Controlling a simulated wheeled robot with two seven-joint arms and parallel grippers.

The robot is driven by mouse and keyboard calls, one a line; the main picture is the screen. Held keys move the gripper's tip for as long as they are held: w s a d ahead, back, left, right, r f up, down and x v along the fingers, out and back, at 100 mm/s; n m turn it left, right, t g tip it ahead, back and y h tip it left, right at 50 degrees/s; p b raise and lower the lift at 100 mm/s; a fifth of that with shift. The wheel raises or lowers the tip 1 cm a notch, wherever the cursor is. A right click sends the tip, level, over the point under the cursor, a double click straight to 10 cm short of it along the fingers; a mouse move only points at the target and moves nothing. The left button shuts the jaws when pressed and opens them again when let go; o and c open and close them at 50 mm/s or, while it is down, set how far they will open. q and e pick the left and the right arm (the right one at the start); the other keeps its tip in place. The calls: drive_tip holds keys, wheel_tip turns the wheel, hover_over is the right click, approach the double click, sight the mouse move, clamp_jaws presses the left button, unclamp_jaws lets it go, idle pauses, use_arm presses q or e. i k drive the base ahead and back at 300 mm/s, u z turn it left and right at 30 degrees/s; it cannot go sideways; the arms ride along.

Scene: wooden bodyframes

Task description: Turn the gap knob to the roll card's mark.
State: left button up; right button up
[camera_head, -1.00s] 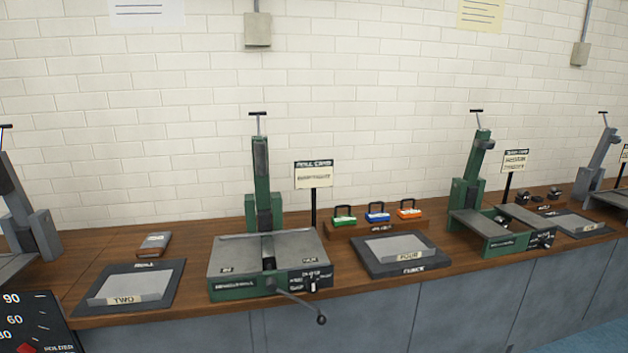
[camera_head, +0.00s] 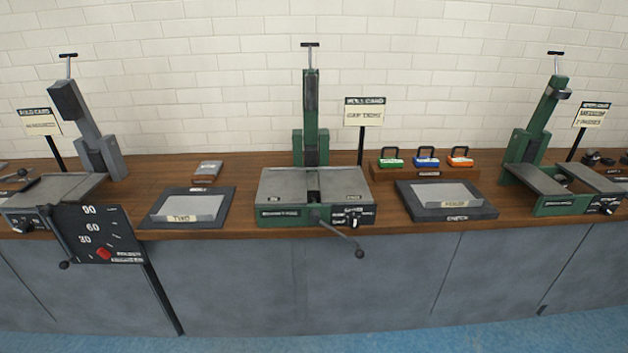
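In the head view, a green machine (camera_head: 285,215) with a grey bed stands at the middle of the bench. A small dark control panel with a white-marked knob (camera_head: 353,217) is on its front right; its exact setting is too small to read. A roll card (camera_head: 364,115) stands on a black post behind its right side; its top line looks like "ROLL CARD" and the line below, perhaps "GAP TIGHT", is blurred. A lever with a dark ball end (camera_head: 358,253) sticks out from the machine's front. Neither of my grippers is in view.
Grey pads (camera_head: 187,207) and (camera_head: 447,201) lie either side of the machine. Green, blue and orange padlock-like blocks (camera_head: 426,159) sit on a wooden stand. Another green machine (camera_head: 580,205) is at right, a grey one (camera_head: 50,190) at left. A dial board (camera_head: 98,233) stands before the bench at left. Floor shows below.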

sight(355, 222)
drive_tip(key=u, duration=1.15)
drive_tip(key=i, duration=0.4)
drive_tip(key=z, duration=1.25)
